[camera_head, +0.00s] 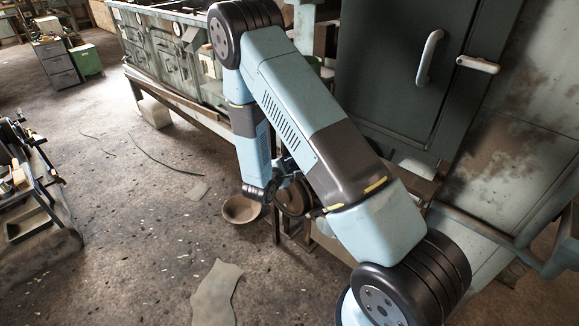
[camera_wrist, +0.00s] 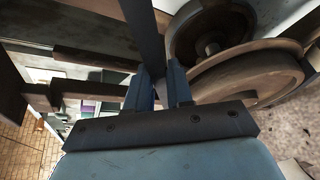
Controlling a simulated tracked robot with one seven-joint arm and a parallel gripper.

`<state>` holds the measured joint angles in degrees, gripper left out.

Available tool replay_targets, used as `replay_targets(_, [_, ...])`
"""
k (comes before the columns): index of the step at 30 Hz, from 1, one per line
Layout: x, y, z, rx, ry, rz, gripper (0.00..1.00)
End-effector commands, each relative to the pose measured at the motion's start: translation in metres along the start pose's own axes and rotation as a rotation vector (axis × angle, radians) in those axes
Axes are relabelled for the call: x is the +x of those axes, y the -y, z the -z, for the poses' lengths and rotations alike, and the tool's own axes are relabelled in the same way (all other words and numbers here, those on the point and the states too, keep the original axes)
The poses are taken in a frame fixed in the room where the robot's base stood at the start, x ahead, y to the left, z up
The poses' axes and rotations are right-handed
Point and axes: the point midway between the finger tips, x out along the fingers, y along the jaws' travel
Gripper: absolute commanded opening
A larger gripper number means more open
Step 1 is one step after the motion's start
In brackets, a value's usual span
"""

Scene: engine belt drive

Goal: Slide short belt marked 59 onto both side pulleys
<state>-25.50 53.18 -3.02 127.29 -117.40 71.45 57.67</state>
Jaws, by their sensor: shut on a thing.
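In the wrist view my gripper (camera_wrist: 160,80) is shut on a dark flat band, the belt (camera_wrist: 147,38), which runs up from between the blue fingers and out of the top edge. No number is legible on it. A dark pulley (camera_wrist: 195,40) with a hub stands to the right of the fingers. A larger brown, rusty pulley (camera_wrist: 235,78) is nearer, just right of the fingertips. Whether the belt touches either pulley I cannot tell. In the head view my arm covers most of the drive; a dark round pulley (camera_head: 293,198) shows beside my wrist. The belt is not discernible there.
Rusty frame bars (camera_wrist: 85,58) lie left of my gripper in the wrist view. In the head view a brown bowl (camera_head: 241,210) is on the floor near the drive. A green-grey cabinet (camera_head: 400,65) stands behind my arm. The floor at left centre is mostly open.

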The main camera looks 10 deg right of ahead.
Motion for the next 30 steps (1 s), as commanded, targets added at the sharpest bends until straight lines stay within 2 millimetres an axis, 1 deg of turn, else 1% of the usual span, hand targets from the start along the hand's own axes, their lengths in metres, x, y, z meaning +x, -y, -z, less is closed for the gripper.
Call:
replay_targets(1, [0.001,0.000,-0.001,0.001,0.003,0.000,0.00])
replay_targets(2, [0.001,0.000,-0.001,0.001,0.003,0.000,0.23])
replay_targets(9, [0.001,0.000,0.000,0.001,0.002,0.000,0.46])
replay_targets(11, [0.001,0.000,0.000,0.001,0.001,0.000,0.51])
replay_targets(18, [0.000,0.001,0.000,0.000,0.000,0.000,0.51])
replay_targets(22, [-0.008,0.000,0.001,0.000,-0.001,0.000,0.51])
replay_targets(26, [-0.026,0.000,0.001,0.000,-0.002,-0.001,0.51])
replay_targets(30, [-0.053,0.000,0.001,0.000,-0.003,0.000,0.51])
